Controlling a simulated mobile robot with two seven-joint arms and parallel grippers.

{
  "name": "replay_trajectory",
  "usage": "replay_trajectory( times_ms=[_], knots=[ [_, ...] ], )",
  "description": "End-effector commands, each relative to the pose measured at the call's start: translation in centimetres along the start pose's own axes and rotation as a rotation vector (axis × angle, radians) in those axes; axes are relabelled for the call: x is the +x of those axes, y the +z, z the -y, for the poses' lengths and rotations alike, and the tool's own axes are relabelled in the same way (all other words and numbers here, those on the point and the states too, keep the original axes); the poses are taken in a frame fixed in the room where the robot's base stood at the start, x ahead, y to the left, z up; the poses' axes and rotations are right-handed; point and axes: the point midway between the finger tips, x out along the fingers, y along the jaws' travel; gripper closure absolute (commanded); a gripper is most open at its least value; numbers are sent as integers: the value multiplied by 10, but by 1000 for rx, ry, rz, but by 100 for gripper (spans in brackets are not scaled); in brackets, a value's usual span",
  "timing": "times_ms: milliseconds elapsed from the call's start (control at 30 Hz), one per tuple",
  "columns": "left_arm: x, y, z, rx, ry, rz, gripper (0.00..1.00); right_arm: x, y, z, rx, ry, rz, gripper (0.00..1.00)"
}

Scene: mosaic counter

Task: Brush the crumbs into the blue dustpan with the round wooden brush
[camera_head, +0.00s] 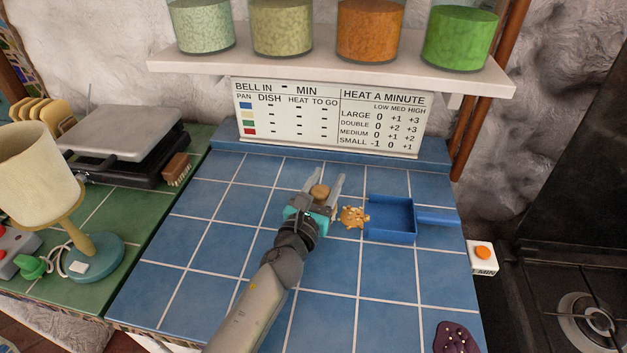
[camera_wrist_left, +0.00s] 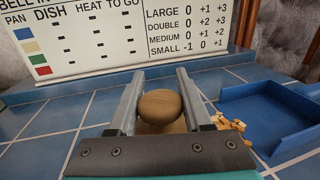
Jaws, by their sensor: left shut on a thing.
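The round wooden brush (camera_head: 319,192) is between the fingers of my left gripper (camera_head: 324,186), which is shut on it over the blue tiles. In the left wrist view the round wooden knob (camera_wrist_left: 160,106) of the brush shows between the two fingers; its underside is hidden. The crumbs (camera_head: 353,216) lie in a small tan pile just right of the gripper, at the open left side of the blue dustpan (camera_head: 390,236). The crumbs also show in the left wrist view (camera_wrist_left: 228,124). The dustpan lies flat with its handle pointing right. My right gripper is in neither view.
A sign (camera_head: 328,118) stands behind the counter under a shelf (camera_head: 330,62) of jars. A lamp (camera_head: 95,250) and a black-based appliance (camera_head: 125,145) stand on the left green counter. A dark purple object (camera_head: 456,338) lies front right. Tiles left of the gripper are clear.

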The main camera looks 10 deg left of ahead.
Motion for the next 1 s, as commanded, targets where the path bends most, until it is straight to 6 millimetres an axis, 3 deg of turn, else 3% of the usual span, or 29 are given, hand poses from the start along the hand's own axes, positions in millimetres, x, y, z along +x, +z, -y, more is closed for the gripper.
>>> replay_trajectory(
  times_ms=[367,1000],
  knots=[
    [6,-7,36,-2,-3,-12,91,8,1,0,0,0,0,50],
    [8,60,33,2,0,-2,91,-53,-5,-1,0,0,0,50]
  ],
)
